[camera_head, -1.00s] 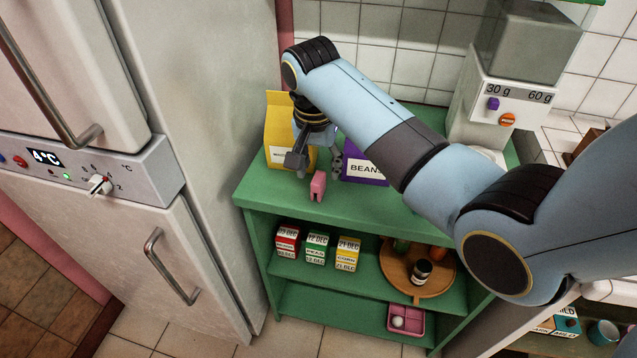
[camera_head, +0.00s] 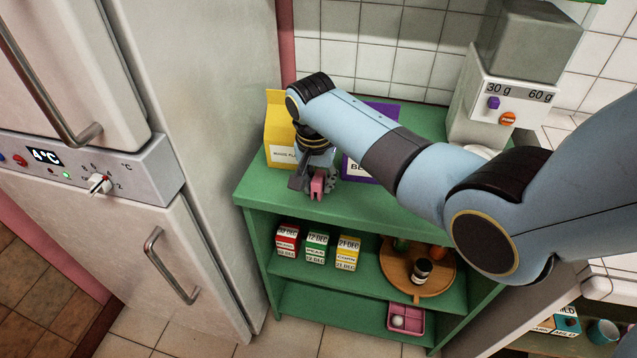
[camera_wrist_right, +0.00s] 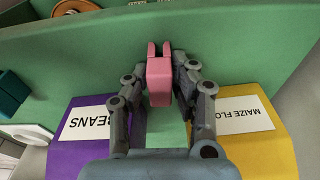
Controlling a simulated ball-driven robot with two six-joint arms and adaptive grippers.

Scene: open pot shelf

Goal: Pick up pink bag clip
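The pink bag clip (camera_head: 317,187) stands on the green shelf's top near its front edge. My right gripper (camera_head: 315,186) is down at the clip, with one finger on either side of it. In the right wrist view, the clip (camera_wrist_right: 159,80) sits between the two fingertips (camera_wrist_right: 160,68), its two prongs pointing away from the palm. The fingers look apart, with a narrow gap beside the clip; firm contact does not show. My left gripper is not in view.
A yellow maize flour bag (camera_head: 279,135) and a purple beans bag (camera_head: 381,112) stand close behind the gripper. A dispenser (camera_head: 500,100) stands at the back right. The fridge (camera_head: 215,150) is to the left. Small cartons (camera_head: 317,249) and a wooden tray (camera_head: 400,282) are on the shelf below.

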